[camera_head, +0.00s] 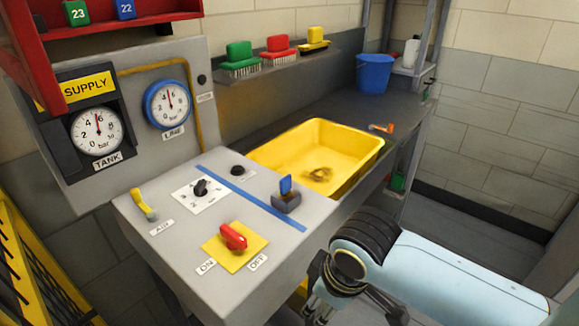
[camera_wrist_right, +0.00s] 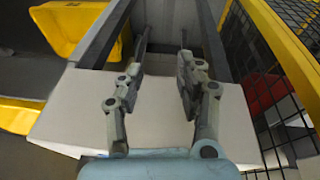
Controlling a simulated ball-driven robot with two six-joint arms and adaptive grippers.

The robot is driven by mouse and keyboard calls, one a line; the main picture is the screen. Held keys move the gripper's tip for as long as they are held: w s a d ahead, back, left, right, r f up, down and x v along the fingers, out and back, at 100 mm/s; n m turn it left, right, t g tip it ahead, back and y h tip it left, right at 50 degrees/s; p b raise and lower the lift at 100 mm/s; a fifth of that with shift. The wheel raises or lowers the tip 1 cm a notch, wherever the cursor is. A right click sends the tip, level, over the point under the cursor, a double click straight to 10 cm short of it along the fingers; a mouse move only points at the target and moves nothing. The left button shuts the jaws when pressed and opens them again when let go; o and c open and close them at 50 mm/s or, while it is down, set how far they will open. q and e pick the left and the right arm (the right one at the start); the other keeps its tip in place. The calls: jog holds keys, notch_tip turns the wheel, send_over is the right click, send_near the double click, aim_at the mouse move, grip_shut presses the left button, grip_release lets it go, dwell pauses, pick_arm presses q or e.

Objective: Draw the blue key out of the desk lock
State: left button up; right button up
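The blue key (camera_head: 285,186) stands upright in the dark desk lock (camera_head: 287,203), on the grey desk top beside the blue stripe. My right gripper (camera_head: 352,316) is low at the bottom of the head view, in front of the desk's right side and apart from the key; its lower part is cut off. In the right wrist view the right gripper (camera_wrist_right: 162,45) has its two fingers spread with nothing between them. The key does not show clearly in the wrist view. My left gripper is not in view.
A red switch (camera_head: 233,237) on a yellow plate, a black knob (camera_head: 201,187) and a yellow lever (camera_head: 144,204) share the desk top. A yellow basin (camera_head: 262,151) lies behind the lock. A blue bucket (camera_head: 375,73) stands at the back. A yellow mesh fence (camera_wrist_right: 285,50) is at right in the wrist view.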

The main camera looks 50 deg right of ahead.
notch_tip(320, 180, up, 13)
jog(key=w+n+p, duration=0.2)
jog(key=p, duration=0.1)
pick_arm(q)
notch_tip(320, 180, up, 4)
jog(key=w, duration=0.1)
pick_arm(e)
jog(key=n+g+y, duration=0.2)
jog(key=n+g, duration=0.1)
jog(key=n, duration=1.1)
send_near(286, 176)
jog(key=shift+a+f, duration=0.1)
jog(key=shift+n, duration=0.4)
jog(key=f+b, duration=0.4)
jog(key=f, duration=0.1)
jog(key=shift+a+b, duration=0.2)
jog(key=shift+b, duration=0.2)
jog(key=f, duration=0.2)
jog(key=f+p, duration=0.1)
jog(key=shift+a+f, duration=0.2)
jog(key=shift+a, duration=0.05)
jog(key=shift+f, duration=0.8)
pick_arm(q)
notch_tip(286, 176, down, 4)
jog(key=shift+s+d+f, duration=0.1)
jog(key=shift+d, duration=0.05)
pick_arm(e)
jog(key=shift+c, duration=0.3)
